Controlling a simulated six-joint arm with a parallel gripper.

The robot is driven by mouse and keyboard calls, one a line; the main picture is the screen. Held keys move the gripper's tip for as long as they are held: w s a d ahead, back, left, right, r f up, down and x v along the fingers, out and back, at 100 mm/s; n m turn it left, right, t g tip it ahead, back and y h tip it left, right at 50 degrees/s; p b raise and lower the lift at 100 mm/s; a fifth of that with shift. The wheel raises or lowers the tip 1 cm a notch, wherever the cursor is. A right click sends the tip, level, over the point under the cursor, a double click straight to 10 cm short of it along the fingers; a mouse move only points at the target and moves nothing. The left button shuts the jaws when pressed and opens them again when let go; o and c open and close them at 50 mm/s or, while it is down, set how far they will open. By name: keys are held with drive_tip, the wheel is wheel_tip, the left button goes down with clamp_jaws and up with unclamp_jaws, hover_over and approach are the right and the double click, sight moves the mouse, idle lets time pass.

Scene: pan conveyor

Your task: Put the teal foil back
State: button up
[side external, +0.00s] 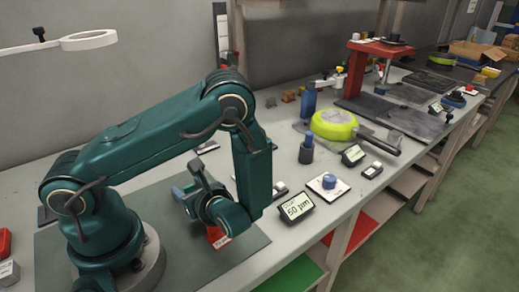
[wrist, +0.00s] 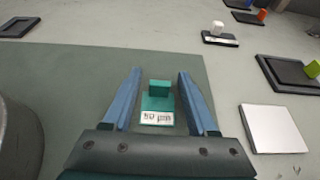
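The teal foil (wrist: 157,103) shows in the wrist view as a small teal piece with a raised block and a white label at its near end. It is on the dark green mat (wrist: 75,80). My gripper (wrist: 160,72) is open, with one blue finger on each side of the teal foil and a visible gap on both sides. In the side view my arm reaches down over the mat (side external: 160,215), and the teal foil cannot be made out there.
A red labelled piece (side external: 217,237) shows by my wrist in the side view. A display (side external: 296,207) reads 50 µm. A pale square plate (wrist: 271,128) and a dark tray (wrist: 290,74) are at right in the wrist view.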

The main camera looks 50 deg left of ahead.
drive_tip(key=shift+r, duration=0.2)
drive_tip(key=v, duration=1.2)
drive_tip(key=shift+s+r+n+g+h, duration=0.3)
drive_tip(key=shift+r+n+g+h, duration=0.3)
drive_tip(key=shift+n, duration=0.4)
drive_tip(key=s+d+r+n+t+h, duration=0.1)
drive_tip(key=d+r+n+t+h, duration=0.2)
drive_tip(key=r+n+t+h, duration=0.3)
drive_tip(key=shift+s+r+n+t+h, duration=0.2)
drive_tip(key=shift+r+n+t+h, duration=0.2)
drive_tip(key=shift+r+n+h, duration=3.4)
wheel_tip(320, 180, down, 3)
drive_tip(key=shift+f+n+y, duration=0.25)
drive_tip(key=shift+n+y, duration=0.45)
drive_tip(key=shift+n, duration=0.5)
